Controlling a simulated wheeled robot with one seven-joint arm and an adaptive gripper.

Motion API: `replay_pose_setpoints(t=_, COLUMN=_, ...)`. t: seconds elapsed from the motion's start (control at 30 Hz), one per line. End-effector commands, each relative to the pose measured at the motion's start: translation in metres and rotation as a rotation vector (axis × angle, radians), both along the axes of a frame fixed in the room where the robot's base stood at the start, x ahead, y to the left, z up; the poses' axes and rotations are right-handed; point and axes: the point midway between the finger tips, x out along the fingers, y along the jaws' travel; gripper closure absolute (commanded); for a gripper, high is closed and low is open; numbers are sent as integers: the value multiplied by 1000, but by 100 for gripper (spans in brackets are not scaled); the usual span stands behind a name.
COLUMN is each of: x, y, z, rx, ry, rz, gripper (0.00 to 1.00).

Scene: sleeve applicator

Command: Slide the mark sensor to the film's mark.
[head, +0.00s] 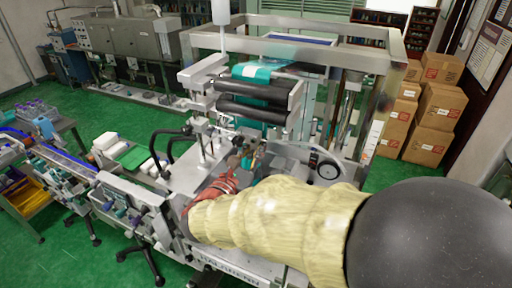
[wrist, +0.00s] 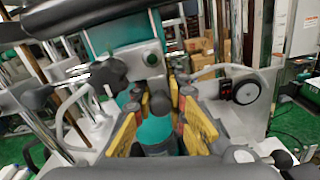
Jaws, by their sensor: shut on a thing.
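My gripper (wrist: 160,110) reaches into the machine below the rollers, its yellow-padded fingers closed around a small dark part (wrist: 160,102) that I take to be the mark sensor. In the head view my gripper (head: 238,163) is small and partly hidden by my arm, and the sensor cannot be made out. The teal film (head: 252,73) runs over the dark rollers at the top of the machine. The film also shows in the wrist view (wrist: 122,32), with more teal behind and between the fingers. I cannot make out the film's mark.
Dark rollers (head: 262,107) sit just above my gripper. A round dial (wrist: 240,91) and metal plates stand close on the right. A conveyor (head: 70,163) runs off to the left. Cardboard boxes (head: 433,106) are stacked at the back right.

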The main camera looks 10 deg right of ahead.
Motion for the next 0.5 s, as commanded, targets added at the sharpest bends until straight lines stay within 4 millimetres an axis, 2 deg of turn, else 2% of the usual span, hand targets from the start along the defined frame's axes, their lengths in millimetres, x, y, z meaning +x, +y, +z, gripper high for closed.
replay_pose_setpoints(t=0.13, x=0, y=0, z=0, rx=0, ry=0, rz=0, gripper=100)
replay_pose_setpoints(t=0.5, x=0, y=0, z=0, rx=0, ry=0, rz=0, gripper=100)
